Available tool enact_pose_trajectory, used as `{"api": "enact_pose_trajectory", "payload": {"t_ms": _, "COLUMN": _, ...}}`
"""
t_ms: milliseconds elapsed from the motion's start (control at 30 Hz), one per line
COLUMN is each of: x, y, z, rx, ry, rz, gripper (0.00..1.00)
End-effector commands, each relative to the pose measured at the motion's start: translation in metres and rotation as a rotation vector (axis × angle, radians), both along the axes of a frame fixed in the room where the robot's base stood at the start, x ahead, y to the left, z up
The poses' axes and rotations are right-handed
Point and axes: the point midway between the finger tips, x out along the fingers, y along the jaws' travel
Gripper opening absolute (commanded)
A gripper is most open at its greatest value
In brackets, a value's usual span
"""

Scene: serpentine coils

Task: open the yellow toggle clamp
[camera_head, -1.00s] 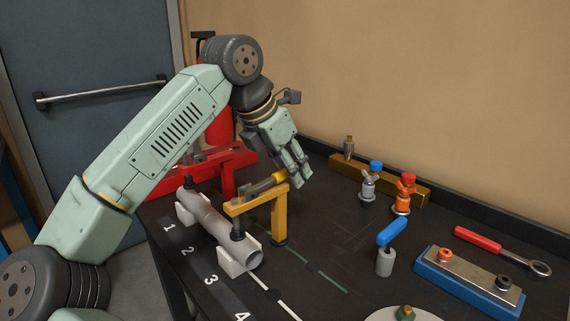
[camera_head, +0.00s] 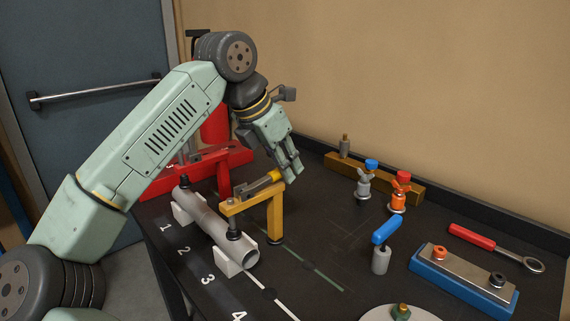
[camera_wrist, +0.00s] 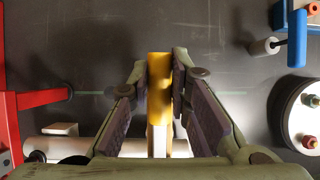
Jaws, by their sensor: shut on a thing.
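The yellow toggle clamp (camera_head: 275,217) stands on the dark bench over a grey pipe (camera_head: 208,222). Its arm reaches over the pipe, and its dark tip is down on the pipe near the front end. The clamp's handle lies low along the clamp top, with a yellow grip (camera_wrist: 159,85) at its end. My gripper (camera_head: 288,178) is at the handle end, from above. In the wrist view my gripper (camera_wrist: 160,95) has its fingers on both sides of the yellow grip, shut on it. The fingers partly hide the handle in the head view.
A red clamp (camera_head: 222,165) stands behind the pipe, close to my arm. To the right are blue and orange valves (camera_head: 397,195), a blue-handled post (camera_head: 381,250), a blue block (camera_head: 465,280) and a red-handled wrench (camera_head: 490,245). Bare bench lies between.

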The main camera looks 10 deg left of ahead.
Motion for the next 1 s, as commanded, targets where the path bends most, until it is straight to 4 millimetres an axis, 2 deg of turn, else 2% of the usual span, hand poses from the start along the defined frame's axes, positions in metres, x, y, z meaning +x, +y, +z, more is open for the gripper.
{"api": "enact_pose_trajectory", "payload": {"t_ms": 33, "x": -0.001, "y": 0.001, "z": 0.008, "rx": 0.001, "ry": -0.003, "rz": 0.002, "gripper": 0.00}}
{"api": "enact_pose_trajectory", "payload": {"t_ms": 133, "x": -0.002, "y": 0.002, "z": 0.014, "rx": 0.000, "ry": -0.003, "rz": 0.003, "gripper": 0.00}}
{"api": "enact_pose_trajectory", "payload": {"t_ms": 1000, "x": -0.015, "y": 0.011, "z": 0.046, "rx": 0.002, "ry": -0.001, "rz": 0.005, "gripper": 0.00}}
